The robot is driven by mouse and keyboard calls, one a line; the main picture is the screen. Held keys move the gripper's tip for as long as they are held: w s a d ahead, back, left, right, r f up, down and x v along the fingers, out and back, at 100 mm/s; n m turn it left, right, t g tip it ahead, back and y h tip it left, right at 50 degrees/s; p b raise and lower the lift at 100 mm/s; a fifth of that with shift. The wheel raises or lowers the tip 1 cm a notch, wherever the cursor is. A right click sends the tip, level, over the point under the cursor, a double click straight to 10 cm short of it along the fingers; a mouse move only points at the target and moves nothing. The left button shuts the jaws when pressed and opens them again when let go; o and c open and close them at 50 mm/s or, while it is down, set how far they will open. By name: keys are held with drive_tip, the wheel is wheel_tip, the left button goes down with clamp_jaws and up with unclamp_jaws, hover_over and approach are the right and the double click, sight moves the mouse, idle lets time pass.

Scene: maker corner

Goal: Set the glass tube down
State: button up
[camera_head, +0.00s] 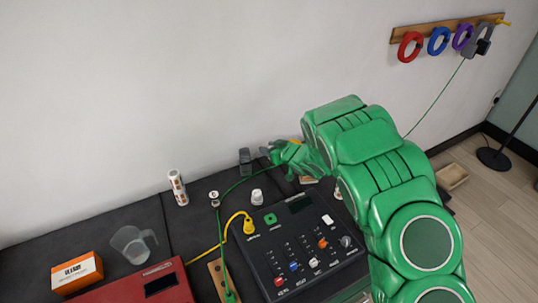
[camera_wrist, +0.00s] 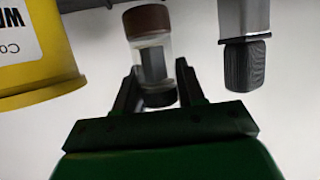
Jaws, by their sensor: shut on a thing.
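The glass tube (camera_wrist: 152,60) is a small clear cylinder with a brown cap and a dark band near its other end. In the wrist view it sits between the two dark fingers of my gripper (camera_wrist: 158,82), which is shut on it. In the head view my green gripper (camera_head: 274,154) is over the back of the table near the wall. The tube cannot be made out there, and I cannot tell whether it touches the surface.
A yellow can (camera_wrist: 30,50) and a grey thing with a dark ridged end (camera_wrist: 245,60) flank the tube. A dark control box (camera_head: 300,245), white cup (camera_head: 257,197), clear jug (camera_head: 132,244) and orange box (camera_head: 77,273) stand on the table. Cables run across it.

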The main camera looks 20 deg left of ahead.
drive_tip(key=shift+w+a+f, duration=0.1)
drive_tip(key=shift+w+f, duration=0.05)
drive_tip(key=shift+f, duration=1.65)
drive_tip(key=o, duration=1)
drive_tip(key=shift+f, duration=0.1)
drive_tip(key=shift+o, duration=0.2)
